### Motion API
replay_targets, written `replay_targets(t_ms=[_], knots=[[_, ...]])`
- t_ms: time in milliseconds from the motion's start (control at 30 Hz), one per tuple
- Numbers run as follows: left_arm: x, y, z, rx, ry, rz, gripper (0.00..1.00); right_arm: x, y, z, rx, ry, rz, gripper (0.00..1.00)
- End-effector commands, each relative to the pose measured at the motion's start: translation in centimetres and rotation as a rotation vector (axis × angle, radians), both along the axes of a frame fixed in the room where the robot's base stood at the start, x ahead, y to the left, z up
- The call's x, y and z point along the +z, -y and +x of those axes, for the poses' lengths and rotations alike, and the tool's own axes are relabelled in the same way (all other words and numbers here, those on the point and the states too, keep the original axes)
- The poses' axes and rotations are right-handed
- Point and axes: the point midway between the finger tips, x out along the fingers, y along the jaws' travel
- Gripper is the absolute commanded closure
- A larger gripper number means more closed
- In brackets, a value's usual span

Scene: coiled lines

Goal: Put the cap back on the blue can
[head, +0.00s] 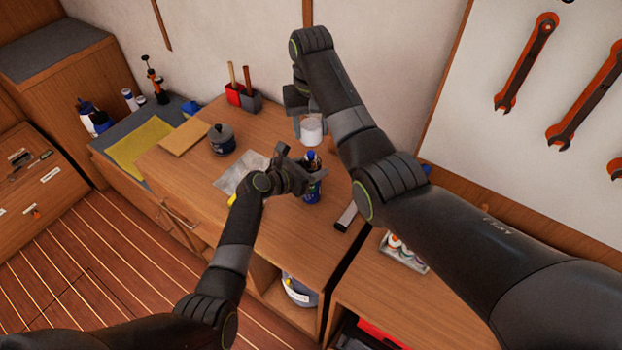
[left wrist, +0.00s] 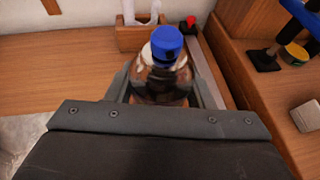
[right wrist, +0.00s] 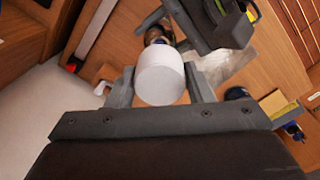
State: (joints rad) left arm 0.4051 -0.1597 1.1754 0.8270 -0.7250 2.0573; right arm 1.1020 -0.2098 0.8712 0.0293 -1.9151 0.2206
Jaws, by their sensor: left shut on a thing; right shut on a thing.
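The blue can (head: 312,190) stands upright on the workbench (head: 190,190) in the head view. My left gripper (head: 306,174) is shut around its upper part. In the left wrist view the can's shiny shoulder (left wrist: 160,84) sits between the jaws, with a blue top (left wrist: 166,44) above it. My right gripper (head: 308,118) is shut on a white, cap-like cylinder (head: 311,132), behind the can and apart from it in the head view. The white cylinder fills the jaws in the right wrist view (right wrist: 161,77). The can's top (right wrist: 157,37) shows partly beyond it.
A dark pot (head: 221,139), a wooden board (head: 184,137) and red and grey holders (head: 243,97) stand left on the bench. A crumpled sheet (head: 238,172) lies beside the can. A dark and pale bar (head: 347,216) lies right of it. Wrenches (head: 526,62) hang on the wall.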

Motion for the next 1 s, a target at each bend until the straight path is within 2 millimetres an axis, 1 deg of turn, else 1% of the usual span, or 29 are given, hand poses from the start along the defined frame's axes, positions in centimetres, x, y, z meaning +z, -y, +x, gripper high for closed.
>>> replay_targets(t_ms=[200,333,433,867,1000], knots=[[0.0,0.0,0.0,0.000,0.000,0.000,0.93,-3.1,0.0,-0.2,0.000,-0.005,-0.001,0.74],[0.0,0.0,0.0,0.000,-0.001,0.001,0.93,-4.6,0.0,-0.1,0.000,-0.003,-0.002,0.74],[0.0,0.0,0.0,0.000,-0.001,0.001,0.93,-4.9,0.0,-0.1,0.000,-0.003,-0.002,0.74],[0.0,0.0,0.0,0.000,-0.001,0.001,0.93,-4.9,0.0,-0.1,0.000,-0.002,-0.001,0.74],[0.0,0.0,0.0,0.000,-0.001,0.001,0.93,-5.2,0.0,-0.1,0.000,-0.003,-0.002,0.74]])
